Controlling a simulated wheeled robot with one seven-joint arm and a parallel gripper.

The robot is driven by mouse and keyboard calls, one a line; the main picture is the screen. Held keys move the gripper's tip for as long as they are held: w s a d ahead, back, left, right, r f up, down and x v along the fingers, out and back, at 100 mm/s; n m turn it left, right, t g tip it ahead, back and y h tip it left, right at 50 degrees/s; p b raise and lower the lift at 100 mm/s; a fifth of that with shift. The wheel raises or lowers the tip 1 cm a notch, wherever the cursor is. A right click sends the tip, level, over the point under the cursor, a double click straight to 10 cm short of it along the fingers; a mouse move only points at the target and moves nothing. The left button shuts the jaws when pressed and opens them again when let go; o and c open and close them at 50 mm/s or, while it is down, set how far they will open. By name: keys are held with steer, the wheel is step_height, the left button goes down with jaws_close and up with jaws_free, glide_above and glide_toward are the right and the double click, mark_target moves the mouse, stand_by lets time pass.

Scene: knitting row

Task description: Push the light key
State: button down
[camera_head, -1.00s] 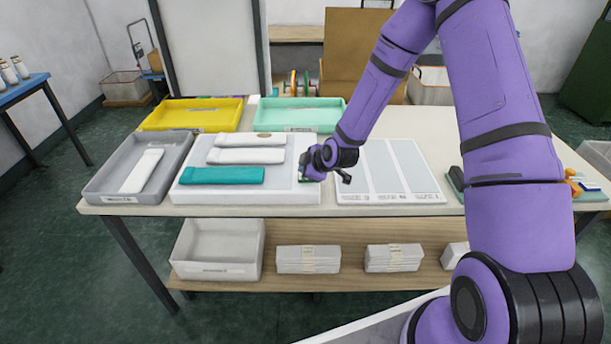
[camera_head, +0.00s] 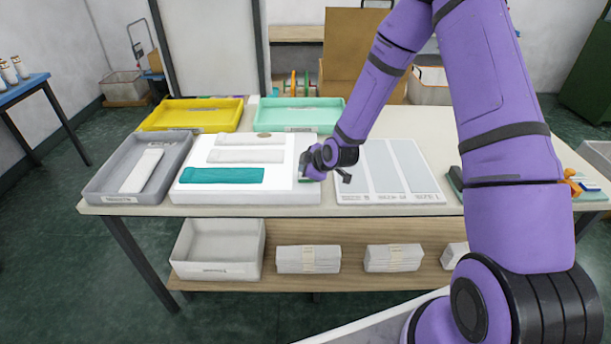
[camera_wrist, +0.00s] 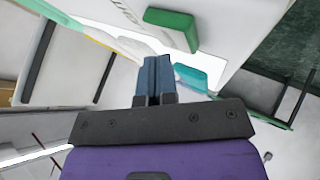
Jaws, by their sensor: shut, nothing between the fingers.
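The white light box (camera_head: 277,197) lies on the table, and its top panel glows bright white. Two white knitted strips (camera_head: 245,156) and a teal strip (camera_head: 222,175) lie on it. My gripper (camera_head: 304,169) is over the box's right edge. It also shows in the wrist view (camera_wrist: 154,62), where its dark blue fingers are shut and empty. A green block, which looks like the light key (camera_wrist: 172,26), is just beyond the fingertips there. I cannot tell if they touch. In the head view the key is mostly hidden by my gripper.
A grey tray (camera_head: 104,185) with a white strip stands to the left. Yellow (camera_head: 156,124) and mint (camera_head: 336,119) trays stand behind. A white board with grey lanes (camera_head: 388,198) lies just right of my gripper.

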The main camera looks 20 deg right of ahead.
steer(key=shift+r, duration=0.1)
steer(key=shift+r, duration=2.9)
